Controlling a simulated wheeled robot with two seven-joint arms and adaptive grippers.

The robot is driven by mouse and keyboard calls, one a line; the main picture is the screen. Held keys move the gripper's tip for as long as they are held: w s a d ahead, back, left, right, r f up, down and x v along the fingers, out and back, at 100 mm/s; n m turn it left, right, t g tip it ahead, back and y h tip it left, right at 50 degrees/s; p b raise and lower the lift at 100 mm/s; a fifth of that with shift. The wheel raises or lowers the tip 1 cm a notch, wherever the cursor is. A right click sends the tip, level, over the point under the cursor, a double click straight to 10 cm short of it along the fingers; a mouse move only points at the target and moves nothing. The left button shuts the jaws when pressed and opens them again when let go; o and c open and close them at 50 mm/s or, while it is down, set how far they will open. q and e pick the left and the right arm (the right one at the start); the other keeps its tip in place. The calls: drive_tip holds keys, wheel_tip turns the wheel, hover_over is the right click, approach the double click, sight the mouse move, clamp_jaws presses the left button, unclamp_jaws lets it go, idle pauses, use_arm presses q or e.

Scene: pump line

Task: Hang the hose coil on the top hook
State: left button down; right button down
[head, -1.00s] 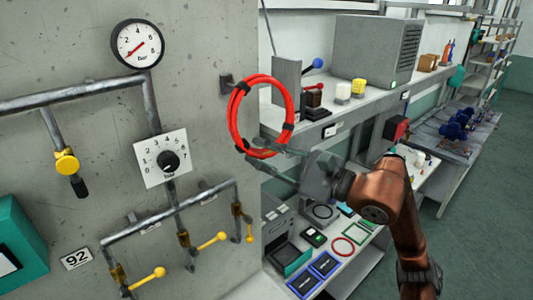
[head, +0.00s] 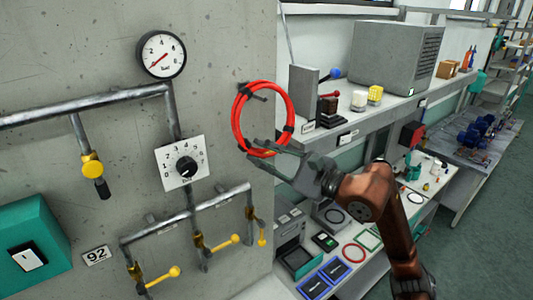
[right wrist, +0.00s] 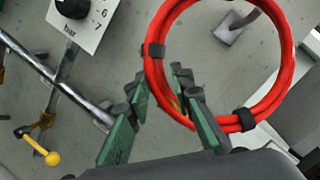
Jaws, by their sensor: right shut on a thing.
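The red hose coil (head: 236,121), bound with black ties, is upright in front of the right edge of the concrete wall. My right gripper (head: 260,154) is shut on its lower part; the hold also shows in the right wrist view (right wrist: 161,82). A dark hook (head: 243,88) is on the wall at the coil's upper left. In the right wrist view the hook's plate (right wrist: 229,28) and peg show inside the coil's ring. I cannot tell whether the coil rests on the peg. My left gripper is not in view.
The wall carries a gauge (head: 161,54), a dial plate (head: 181,162) and pipes with yellow-handled valves (head: 222,243). To the right, a shelf (head: 385,112) holds a grey box unit (head: 392,58) and small items. A lower bench with trays stands below my right arm.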

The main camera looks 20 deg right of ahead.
drive_tip(key=shift+w+a+r, duration=0.1)
drive_tip(key=shift+w+a, duration=0.1)
drive_tip(key=shift+w, duration=0.3)
drive_tip(key=shift+w+a+f+b, duration=0.2)
drive_tip(key=shift+w+f+b, duration=0.45)
drive_tip(key=shift+f+b, duration=0.1)
drive_tip(key=shift+f, duration=0.25)
drive_tip(key=c, duration=1.6)
unclamp_jaws()
drive_tip(key=shift+r, duration=0.1)
